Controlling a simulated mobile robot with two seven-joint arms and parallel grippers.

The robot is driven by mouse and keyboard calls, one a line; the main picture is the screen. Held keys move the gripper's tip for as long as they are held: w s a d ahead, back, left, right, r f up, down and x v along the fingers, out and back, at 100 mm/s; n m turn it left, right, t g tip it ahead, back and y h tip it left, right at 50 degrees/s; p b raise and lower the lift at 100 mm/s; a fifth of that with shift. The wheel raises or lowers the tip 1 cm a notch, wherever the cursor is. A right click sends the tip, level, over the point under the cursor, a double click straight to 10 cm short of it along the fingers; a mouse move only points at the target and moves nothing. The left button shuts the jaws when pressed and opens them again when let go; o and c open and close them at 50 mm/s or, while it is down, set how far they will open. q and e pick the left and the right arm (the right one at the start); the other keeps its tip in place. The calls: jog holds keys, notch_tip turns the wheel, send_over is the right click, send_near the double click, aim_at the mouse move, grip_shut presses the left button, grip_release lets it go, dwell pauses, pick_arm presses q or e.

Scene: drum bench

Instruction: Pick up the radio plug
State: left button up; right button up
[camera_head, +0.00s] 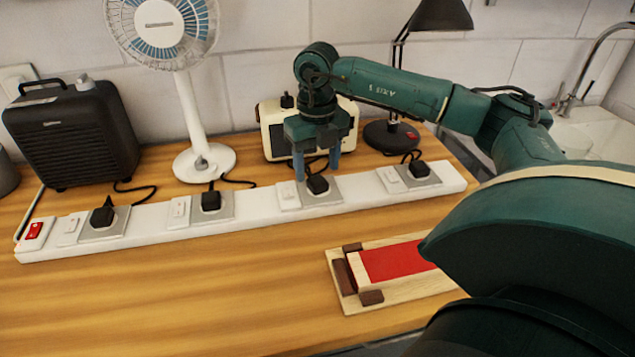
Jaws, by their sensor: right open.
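The power strip (260,208) is long and white and lies across the wooden bench with several black plugs in it. The cream box with a dark front looks like the radio (275,130); it stands behind the strip, partly hidden by my right gripper. The black plug in front of it, which I take for the radio plug (317,186), sits in the third socket from the left. My right gripper (317,166) is open and points down just above this plug, its blue fingers to either side. I cannot tell whether they touch it. My left gripper is not in view.
Other plugs sit in the strip to the left (211,201) and right (419,170). A fan (196,120), a black box with a handle (72,135) and a lamp (392,134) stand behind. A wooden tray with a red panel (345,290) lies in front. The front left bench is clear.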

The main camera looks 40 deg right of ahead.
notch_tip(320, 180, down, 3)
jog(key=shift+s+f, duration=0.1)
jog(key=shift+f, duration=0.1)
jog(key=c, duration=1.1)
jog(key=shift+r, duration=0.15)
jog(key=shift+c, duration=0.2)
notch_tip(320, 180, up, 10)
jog(key=m+b, duration=0.3)
send_over(318, 180)
jog(key=shift+s+f, duration=0.1)
jog(key=shift+f, duration=2.3)
